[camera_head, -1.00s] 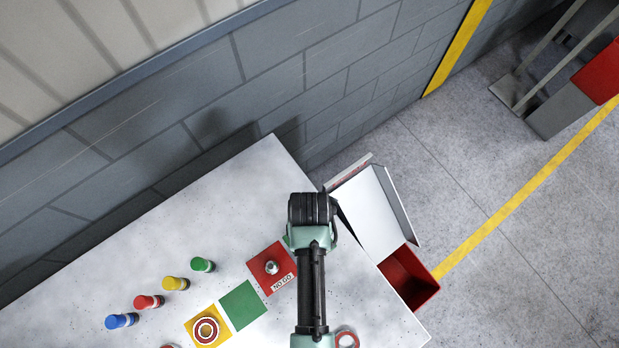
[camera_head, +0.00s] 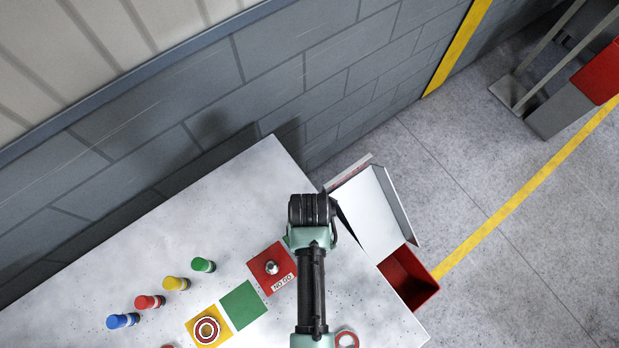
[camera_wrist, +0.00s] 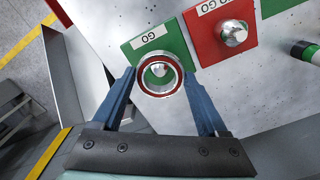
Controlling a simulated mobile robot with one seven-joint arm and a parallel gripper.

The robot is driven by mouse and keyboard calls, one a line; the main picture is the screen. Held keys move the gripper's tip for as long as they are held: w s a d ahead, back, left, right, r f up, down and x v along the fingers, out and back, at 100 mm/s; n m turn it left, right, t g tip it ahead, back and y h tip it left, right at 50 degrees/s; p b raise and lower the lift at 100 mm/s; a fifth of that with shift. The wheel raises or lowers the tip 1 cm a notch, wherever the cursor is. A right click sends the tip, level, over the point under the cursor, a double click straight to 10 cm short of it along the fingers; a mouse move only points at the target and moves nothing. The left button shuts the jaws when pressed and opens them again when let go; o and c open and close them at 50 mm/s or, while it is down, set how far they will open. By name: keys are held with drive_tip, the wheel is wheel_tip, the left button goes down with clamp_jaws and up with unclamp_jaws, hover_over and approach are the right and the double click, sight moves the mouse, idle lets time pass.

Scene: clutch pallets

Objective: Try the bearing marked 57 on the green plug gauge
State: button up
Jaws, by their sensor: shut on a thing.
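In the wrist view, my gripper (camera_wrist: 160,80) has its two blue fingers on either side of a metal bearing (camera_wrist: 146,88) with a dark red ring, and is shut on it. The bearing is over the green plate marked GO (camera_wrist: 137,48). The rounded metal plug of the GO gauge (camera_wrist: 158,70) shows through the bearing's hole; I cannot tell how far the bearing is down on it. No number can be read on the bearing. In the head view, my arm hides the gripper, bearing and GO gauge.
The red NO GO gauge (camera_head: 262,261) stands beside a bare green square (camera_head: 242,305) and a yellow square (camera_head: 194,324) bearing a red-ringed bearing (camera_head: 207,330). Another ring (camera_head: 347,338) lies beside my arm. Several coloured cylinders (camera_head: 203,265) stand left. A red bin (camera_head: 427,290) is at the right.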

drive_tip(key=shift+f, duration=0.3)
idle(0.4)
drive_tip(key=o, duration=1.5)
wheel_tip(320, 180, up, 4)
drive_tip(key=p, duration=0.3)
drive_tip(key=shift+f, duration=0.2)
drive_tip(key=shift+r+p, duration=0.85)
drive_tip(key=shift+r, duration=1.85)
